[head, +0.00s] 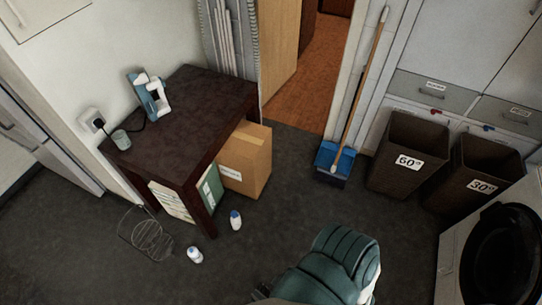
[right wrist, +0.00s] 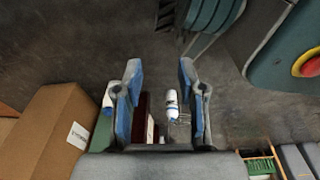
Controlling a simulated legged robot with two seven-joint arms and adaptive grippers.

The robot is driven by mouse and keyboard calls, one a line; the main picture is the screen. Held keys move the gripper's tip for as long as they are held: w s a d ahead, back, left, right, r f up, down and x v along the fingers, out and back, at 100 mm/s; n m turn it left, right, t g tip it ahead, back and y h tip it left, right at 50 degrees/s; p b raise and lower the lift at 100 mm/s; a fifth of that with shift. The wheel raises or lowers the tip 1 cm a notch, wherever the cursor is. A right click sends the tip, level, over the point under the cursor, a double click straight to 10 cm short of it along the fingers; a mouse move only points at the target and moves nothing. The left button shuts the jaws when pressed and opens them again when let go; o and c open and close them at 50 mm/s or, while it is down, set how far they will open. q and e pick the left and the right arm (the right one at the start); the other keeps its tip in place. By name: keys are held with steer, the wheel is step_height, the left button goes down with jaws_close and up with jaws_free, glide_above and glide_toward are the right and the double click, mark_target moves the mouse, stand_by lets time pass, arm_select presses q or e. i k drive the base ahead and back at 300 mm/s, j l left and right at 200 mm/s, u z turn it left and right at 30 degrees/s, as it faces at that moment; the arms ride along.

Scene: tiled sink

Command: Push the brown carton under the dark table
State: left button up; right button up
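The brown carton (head: 258,157) stands upright on the floor at the right side of the dark table (head: 190,105). Its left part is hidden by the tabletop, and the rest sticks out to the right. In the right wrist view the carton (right wrist: 42,125), with a white label, fills the lower left. My right gripper (right wrist: 158,75) is open, its two blue-padded fingers apart with nothing held, to the right of the carton in that view and apart from it. The head view does not show the right gripper's fingers. My left gripper is in neither view.
White bottles (head: 235,220) (head: 195,255) and a wire rack (head: 150,240) lie near the table's front. Green and white boxes (head: 210,188) stand under the table. A blue dustpan (head: 335,163) with a broom and dark bins (head: 408,153) are at the right. Floor right of the carton is clear.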

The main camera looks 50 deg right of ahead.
mark_target(243, 164)
steer(key=z, duration=1.3)
steer(key=i+l+z, duration=0.25)
steer(key=i+l, duration=0.9)
steer(key=l, duration=0.1)
